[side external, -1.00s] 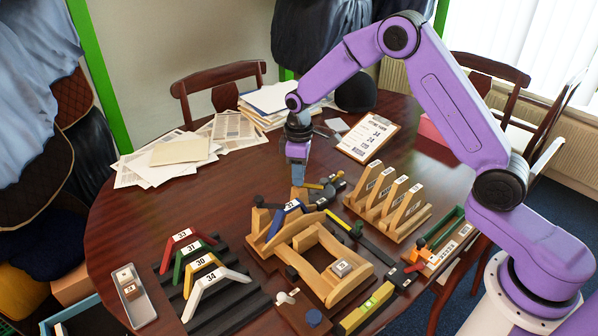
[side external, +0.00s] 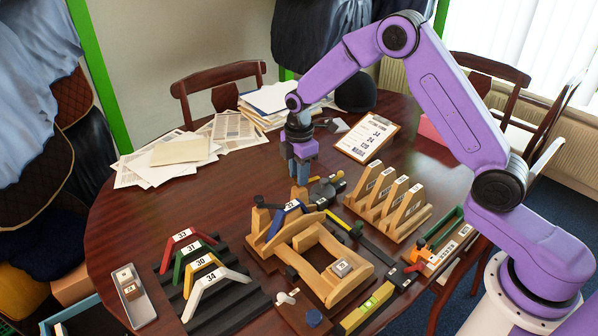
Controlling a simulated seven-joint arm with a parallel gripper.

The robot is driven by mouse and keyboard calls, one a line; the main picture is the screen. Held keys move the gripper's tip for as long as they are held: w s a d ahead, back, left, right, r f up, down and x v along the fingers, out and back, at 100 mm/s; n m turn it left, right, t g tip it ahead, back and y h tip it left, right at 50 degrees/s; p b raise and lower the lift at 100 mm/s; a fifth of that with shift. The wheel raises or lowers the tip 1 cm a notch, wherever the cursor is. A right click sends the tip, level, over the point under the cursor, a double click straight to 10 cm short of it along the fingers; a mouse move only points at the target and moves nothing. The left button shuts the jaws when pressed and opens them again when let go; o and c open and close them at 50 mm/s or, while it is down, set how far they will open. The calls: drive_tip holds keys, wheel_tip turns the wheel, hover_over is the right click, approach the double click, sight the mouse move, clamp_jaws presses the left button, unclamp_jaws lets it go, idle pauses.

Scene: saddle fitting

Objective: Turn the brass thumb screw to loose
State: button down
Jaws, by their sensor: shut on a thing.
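My gripper (side external: 299,172) points straight down at the back of the wooden fixture, beside a dark round disc (side external: 322,191). Its two blue-grey fingers show side by side, close together and low. A tan, brass-coloured piece (side external: 299,194) shows just under the fingertips. I take it as the brass thumb screw or its mount, but it is too small to tell. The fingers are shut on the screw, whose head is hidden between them. The wooden fixture (side external: 335,285), with a blue arched piece marked 31 or similar (side external: 290,208), stands in front of my gripper.
Coloured arched pieces stand on a black ribbed rack (side external: 235,305) at front left. A wooden rack of upright boards (side external: 405,215) stands right of my gripper. A clipboard (side external: 367,138) and loose papers (side external: 180,152) lie behind. A grey tray (side external: 135,297) lies far left. Bare table lies left of my gripper.

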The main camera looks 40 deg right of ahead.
idle(0.4)
drive_tip(key=c, duration=0.9)
unclamp_jaws()
drive_tip(key=shift+r, duration=0.15)
wheel_tip(320, 180, up, 17)
drive_tip(key=shift+r, duration=0.1)
